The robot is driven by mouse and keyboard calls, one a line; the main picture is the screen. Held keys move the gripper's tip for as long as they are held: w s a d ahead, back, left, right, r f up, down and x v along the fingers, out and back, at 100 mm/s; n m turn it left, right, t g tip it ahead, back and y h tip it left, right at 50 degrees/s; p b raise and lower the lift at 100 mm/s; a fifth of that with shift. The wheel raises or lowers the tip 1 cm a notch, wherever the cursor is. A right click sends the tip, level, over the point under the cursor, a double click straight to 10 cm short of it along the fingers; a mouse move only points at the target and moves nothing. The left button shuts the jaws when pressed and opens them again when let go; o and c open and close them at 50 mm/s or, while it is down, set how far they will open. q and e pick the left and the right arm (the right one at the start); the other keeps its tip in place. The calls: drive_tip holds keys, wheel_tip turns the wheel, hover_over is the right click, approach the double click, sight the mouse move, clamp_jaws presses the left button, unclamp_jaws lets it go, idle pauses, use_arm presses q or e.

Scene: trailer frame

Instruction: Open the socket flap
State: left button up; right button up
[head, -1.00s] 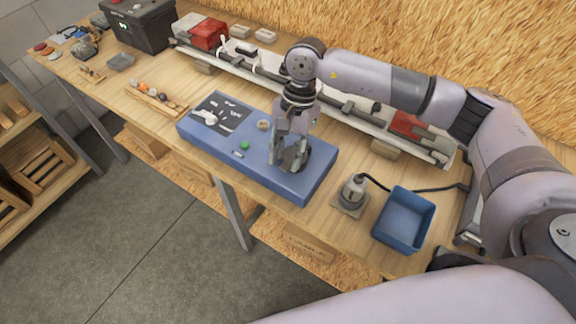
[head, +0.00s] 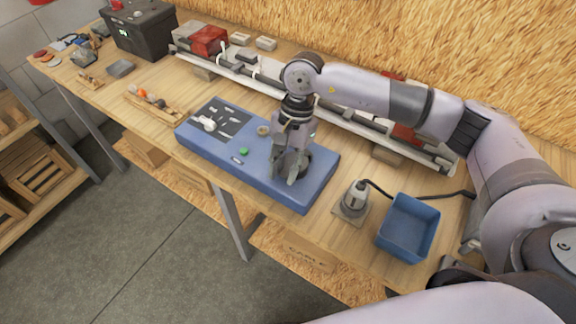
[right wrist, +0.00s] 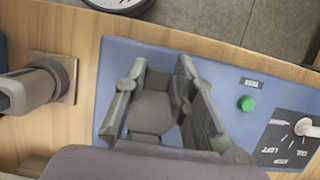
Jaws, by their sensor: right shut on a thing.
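The blue box (head: 225,157) with the socket lies on the bench, with a green button (head: 243,152) and a dark label panel on top. A dark round socket part (head: 305,161) shows beside my right gripper (head: 283,180) at the box's right end; the flap itself is mostly hidden by the fingers. My right gripper is down at the box top, shut on the socket flap. My left gripper is not in view.
A grey plug-like device (head: 354,197) stands on a small plate right of the box, with a black cable. A blue bin (head: 408,228) is further right. A long trailer frame part (head: 255,82) lies behind the box. The bench front edge is close.

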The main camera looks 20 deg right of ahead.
drive_tip(key=shift+d, duration=0.15)
drive_tip(key=shift+p+v, duration=0.45)
drive_tip(key=shift+v, duration=0.95)
drive_tip(key=shift+s, duration=0.1)
drive_tip(key=shift+r, duration=0.1)
drive_tip(key=shift+v, duration=1.25)
drive_tip(key=shift+d, duration=0.1)
drive_tip(key=shift+w+d+r+p, duration=0.3)
drive_tip(key=shift+w+d+r, duration=0.5)
drive_tip(key=shift+r, duration=0.1)
drive_tip(key=shift+a, duration=0.1)
